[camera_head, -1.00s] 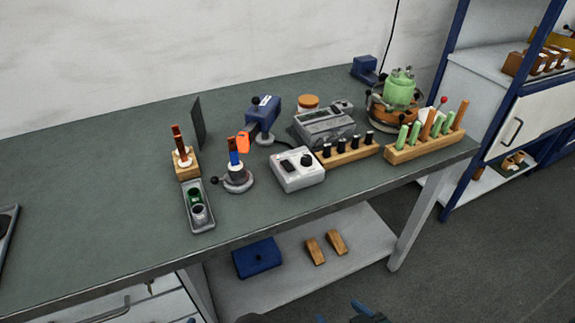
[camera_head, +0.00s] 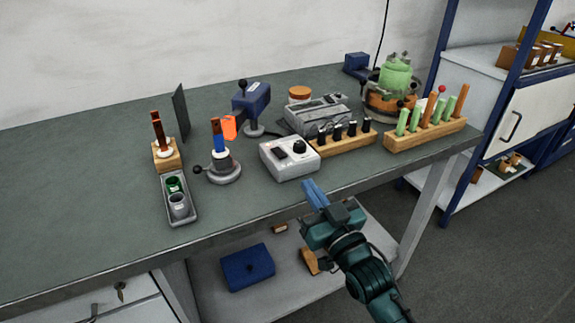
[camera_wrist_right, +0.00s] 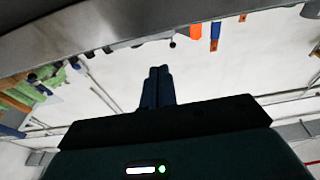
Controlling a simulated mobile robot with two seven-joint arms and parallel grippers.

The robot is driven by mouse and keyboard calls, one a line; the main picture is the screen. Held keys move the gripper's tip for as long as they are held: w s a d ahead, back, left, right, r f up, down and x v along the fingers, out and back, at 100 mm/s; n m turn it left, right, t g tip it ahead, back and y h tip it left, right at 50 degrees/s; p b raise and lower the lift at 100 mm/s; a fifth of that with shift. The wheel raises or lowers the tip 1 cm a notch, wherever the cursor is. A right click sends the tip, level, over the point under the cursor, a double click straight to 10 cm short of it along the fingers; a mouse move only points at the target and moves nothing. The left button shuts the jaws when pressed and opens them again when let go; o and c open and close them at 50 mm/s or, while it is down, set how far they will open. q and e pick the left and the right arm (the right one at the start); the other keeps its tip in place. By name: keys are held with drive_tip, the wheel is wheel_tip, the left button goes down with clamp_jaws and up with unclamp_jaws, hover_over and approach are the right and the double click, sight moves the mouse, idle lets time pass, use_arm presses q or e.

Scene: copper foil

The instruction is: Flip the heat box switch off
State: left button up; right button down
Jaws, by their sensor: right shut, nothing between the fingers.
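The heat box (camera_head: 289,158) is a white box near the front edge of the bench. On its top it has a dark rocker switch (camera_head: 280,153) at the left and a black knob (camera_head: 299,147) at the right. The switch's position is too small to tell. My right gripper (camera_head: 309,186) is shut and empty, in front of the bench edge and just below and right of the box, apart from it. In the right wrist view its blue fingers (camera_wrist_right: 158,88) are together. My left gripper is not in view.
A wooden rack with black-topped pieces (camera_head: 345,144) stands right of the box. A round stand with a blue-handled piece (camera_head: 222,170) is to its left. The bench's front edge (camera_head: 255,231) lies close to my right gripper. A lower shelf (camera_head: 295,285) holds a blue box (camera_head: 247,267).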

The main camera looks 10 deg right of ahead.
sight(290, 166)
drive_tip(key=x, duration=0.9)
drive_tip(key=shift+w+a+r, duration=0.15)
drive_tip(key=shift+w+r, duration=0.05)
drive_tip(key=shift+w, duration=0.15)
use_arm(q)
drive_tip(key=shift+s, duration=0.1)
